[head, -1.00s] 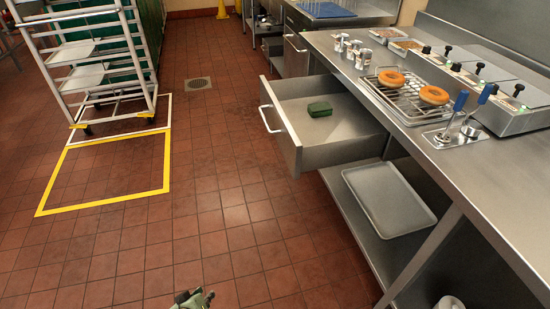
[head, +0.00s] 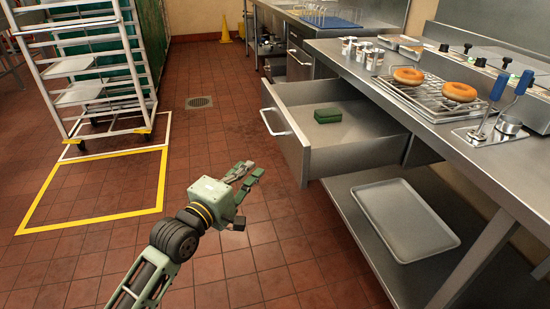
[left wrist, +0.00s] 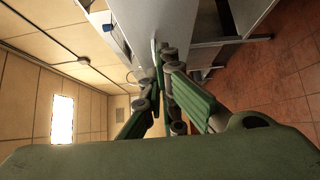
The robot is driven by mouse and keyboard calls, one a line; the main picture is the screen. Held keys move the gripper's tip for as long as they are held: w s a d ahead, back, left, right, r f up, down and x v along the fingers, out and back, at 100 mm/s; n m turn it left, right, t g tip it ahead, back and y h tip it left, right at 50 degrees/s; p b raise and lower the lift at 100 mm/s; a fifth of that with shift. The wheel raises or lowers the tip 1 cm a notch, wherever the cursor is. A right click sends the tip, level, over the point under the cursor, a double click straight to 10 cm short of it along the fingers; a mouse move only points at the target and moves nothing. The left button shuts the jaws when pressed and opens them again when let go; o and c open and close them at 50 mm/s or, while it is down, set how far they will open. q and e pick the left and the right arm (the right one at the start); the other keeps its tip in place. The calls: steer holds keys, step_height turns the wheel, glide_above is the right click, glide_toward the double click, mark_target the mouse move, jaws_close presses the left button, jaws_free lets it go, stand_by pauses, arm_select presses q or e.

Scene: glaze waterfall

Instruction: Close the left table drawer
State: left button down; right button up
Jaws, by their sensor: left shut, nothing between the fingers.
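The table drawer (head: 299,150) is pulled out from under the steel worktable toward the left in the head view. Its bar handle (head: 274,119) is on the front face. A dark green block (head: 327,116) lies inside it. My left gripper (head: 252,174) is shut and empty, above the floor to the left of the drawer front and apart from it. In the left wrist view its green fingers (left wrist: 163,85) point at a grey surface, probably the drawer or table. My right gripper is not in view.
The worktable (head: 345,75) holds a wire rack with two donuts (head: 459,92), metal cups and dispensers. A tray (head: 405,218) lies on the shelf below. A white wheeled rack (head: 85,70) stands at the left. The tiled floor between is clear.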

arm_select(q)
steer(key=w+d+b, duration=0.1)
steer(key=w+d, duration=0.5)
steer(key=shift+w+d+b, duration=0.3)
steer(key=shift+w, duration=0.1)
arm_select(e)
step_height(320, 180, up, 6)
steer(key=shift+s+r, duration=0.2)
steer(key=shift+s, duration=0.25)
arm_select(q)
steer(key=shift+d, duration=0.1)
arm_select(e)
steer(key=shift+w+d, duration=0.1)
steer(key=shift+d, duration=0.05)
